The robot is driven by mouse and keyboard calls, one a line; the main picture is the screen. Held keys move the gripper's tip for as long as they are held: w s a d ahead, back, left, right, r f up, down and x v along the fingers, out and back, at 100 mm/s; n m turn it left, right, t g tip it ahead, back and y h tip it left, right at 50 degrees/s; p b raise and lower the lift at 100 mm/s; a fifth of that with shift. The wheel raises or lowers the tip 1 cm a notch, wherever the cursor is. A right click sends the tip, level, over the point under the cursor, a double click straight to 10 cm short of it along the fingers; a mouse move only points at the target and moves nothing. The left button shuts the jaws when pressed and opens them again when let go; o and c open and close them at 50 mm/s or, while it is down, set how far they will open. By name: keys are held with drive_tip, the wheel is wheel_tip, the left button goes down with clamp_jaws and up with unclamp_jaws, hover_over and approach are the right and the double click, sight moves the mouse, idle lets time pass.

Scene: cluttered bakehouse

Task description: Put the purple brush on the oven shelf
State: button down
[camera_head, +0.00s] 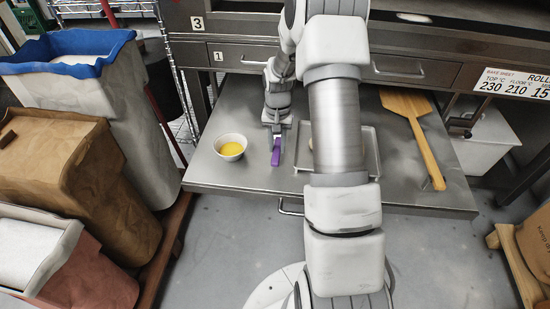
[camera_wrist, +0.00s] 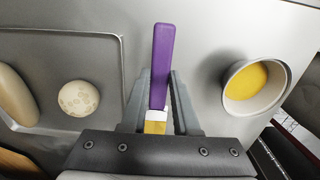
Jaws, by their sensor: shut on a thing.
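The purple brush (camera_head: 276,151) is at the middle left of the steel oven shelf (camera_head: 232,180) in the head view. In the wrist view the brush's purple handle (camera_wrist: 161,62) points away from my gripper, with a pale and yellow part between the fingers. My gripper (camera_head: 276,128) is shut on the brush, pointing down at the shelf; it also shows in the wrist view (camera_wrist: 157,100). I cannot tell whether the brush touches the shelf. The brush's far end is hidden by my gripper.
A white bowl of yellow liquid (camera_head: 231,147) stands just left of the brush. A metal tray (camera_head: 372,150) with round dough (camera_wrist: 79,98) lies to the right, partly behind my arm. A wooden peel (camera_head: 420,130) lies farther right. Bins and sacks (camera_head: 80,180) crowd the left.

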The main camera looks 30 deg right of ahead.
drive_tip(key=shift+w+a+f, duration=0.3)
drive_tip(key=shift+a+f, duration=0.15)
drive_tip(key=shift+a, duration=0.1)
drive_tip(key=shift+f+b, duration=0.9)
drive_tip(key=shift+f, duration=1)
drive_tip(key=shift+f, duration=0.15)
drive_tip(key=c, duration=0.7)
unclamp_jaws()
drive_tip(key=shift+o, duration=0.2)
